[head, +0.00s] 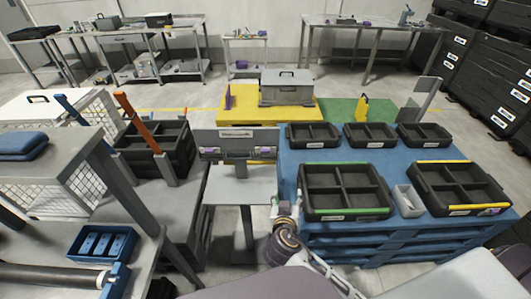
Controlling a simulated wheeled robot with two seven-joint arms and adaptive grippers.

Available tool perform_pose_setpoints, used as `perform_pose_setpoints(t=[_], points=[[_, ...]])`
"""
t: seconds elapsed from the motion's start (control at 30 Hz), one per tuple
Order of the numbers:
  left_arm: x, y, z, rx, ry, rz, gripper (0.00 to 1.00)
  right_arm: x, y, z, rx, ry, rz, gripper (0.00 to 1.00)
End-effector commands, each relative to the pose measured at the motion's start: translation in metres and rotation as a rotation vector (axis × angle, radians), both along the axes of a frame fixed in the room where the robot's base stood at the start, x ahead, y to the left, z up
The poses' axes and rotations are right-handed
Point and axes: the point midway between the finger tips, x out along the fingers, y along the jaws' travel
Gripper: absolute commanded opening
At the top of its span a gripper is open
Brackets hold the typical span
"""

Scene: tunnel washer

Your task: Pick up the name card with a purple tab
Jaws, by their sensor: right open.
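A grey upright panel (235,140) stands in the middle on a post. It carries a white label strip and a low ledge with small pale cards with purple parts, one at the left (211,152) and one at the right (263,153). They are too small for me to tell which is a name card with a purple tab. My right gripper (284,205) is open, below and right of the panel, by the near left edge of the blue pallet, apart from the cards. My left gripper is not in view.
A blue pallet (290,160) at the right bears several black divided crates and a small grey bin (408,201). A grey plate (240,187) lies below the panel. A black crate with an orange bar (133,118) stands left. A yellow platform (240,115) bears a grey case.

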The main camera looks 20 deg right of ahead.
Motion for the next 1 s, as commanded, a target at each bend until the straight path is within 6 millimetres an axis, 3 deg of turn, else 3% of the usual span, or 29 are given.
perform_pose_setpoints(t=[0.3, 0.5, 1.0], points=[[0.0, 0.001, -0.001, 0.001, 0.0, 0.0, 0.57, 0.019, 0.038, 0.043, -0.004, -0.302, 0.068, 0.57], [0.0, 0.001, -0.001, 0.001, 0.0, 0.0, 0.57, 0.022, 0.06, 0.06, 0.007, -0.428, 0.125, 0.57], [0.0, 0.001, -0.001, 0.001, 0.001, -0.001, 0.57, 0.022, 0.068, 0.065, 0.013, -0.466, 0.146, 0.57]])
